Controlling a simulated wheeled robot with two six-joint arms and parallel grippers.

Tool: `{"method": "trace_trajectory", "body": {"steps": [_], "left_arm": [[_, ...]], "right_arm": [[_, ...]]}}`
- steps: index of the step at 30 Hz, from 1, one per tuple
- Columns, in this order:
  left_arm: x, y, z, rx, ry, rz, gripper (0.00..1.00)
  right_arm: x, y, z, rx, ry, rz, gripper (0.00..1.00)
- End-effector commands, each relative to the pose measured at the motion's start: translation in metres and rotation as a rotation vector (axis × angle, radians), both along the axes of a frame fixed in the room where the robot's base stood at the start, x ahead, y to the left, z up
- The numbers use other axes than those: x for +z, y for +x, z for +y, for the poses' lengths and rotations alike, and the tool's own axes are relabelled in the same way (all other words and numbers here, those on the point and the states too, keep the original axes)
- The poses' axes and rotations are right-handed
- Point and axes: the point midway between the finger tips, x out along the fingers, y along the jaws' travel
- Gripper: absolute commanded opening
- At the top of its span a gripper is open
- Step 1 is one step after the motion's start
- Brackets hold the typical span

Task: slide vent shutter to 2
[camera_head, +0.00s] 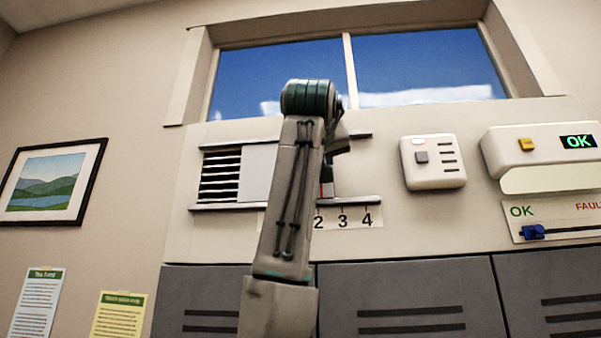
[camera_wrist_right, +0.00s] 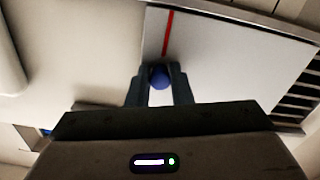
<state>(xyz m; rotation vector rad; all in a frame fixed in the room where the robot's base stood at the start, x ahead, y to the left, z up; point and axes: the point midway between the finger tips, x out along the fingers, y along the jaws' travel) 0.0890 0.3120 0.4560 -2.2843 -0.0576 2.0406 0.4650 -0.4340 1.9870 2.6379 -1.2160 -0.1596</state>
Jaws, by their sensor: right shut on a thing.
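The vent shutter is a pale sliding panel (camera_head: 257,172) between two dark rails. Bare slats (camera_head: 220,176) show left of it. The numerals 2, 3 and 4 show; the scale's left part is hidden by my arm. In the right wrist view, my right gripper (camera_wrist_right: 160,80) is shut on the shutter's round blue knob (camera_wrist_right: 159,76), near the red line on the panel (camera_wrist_right: 215,62). My left gripper is not in view.
A white box with a grey button (camera_head: 433,161) and an OK display unit (camera_head: 545,150) are on the wall at right. A blue slider (camera_head: 533,232) sits at OK below. Grey lockers (camera_head: 408,300) stand beneath; a window (camera_head: 430,70) is above.

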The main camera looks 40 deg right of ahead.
Motion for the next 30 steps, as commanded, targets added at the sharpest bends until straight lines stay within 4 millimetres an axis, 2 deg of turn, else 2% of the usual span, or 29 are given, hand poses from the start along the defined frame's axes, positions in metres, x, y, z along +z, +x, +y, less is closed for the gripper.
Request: {"method": "trace_trajectory", "body": {"steps": [1,5,6,9,16,20,30], "left_arm": [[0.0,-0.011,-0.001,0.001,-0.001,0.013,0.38],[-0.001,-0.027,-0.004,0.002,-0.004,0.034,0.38],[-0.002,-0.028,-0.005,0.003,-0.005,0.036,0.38],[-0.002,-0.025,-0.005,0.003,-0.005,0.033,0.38],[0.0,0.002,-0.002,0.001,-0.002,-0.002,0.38],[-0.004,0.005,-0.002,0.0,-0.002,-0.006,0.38],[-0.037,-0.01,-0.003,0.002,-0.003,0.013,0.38]], "right_arm": [[0.0,0.0,0.0,0.0,0.001,-0.001,0.0],[0.0,0.001,0.001,0.0,0.0,0.0,0.0],[0.0,0.001,0.001,0.0,0.0,0.0,0.25],[0.0,0.001,0.001,0.0,0.0,0.0,0.41],[0.0,0.001,0.001,0.0,0.0,0.0,0.41],[-0.001,-0.003,0.006,0.001,-0.001,-0.002,0.41],[-0.003,-0.043,0.057,0.004,-0.003,-0.001,0.41]]}}
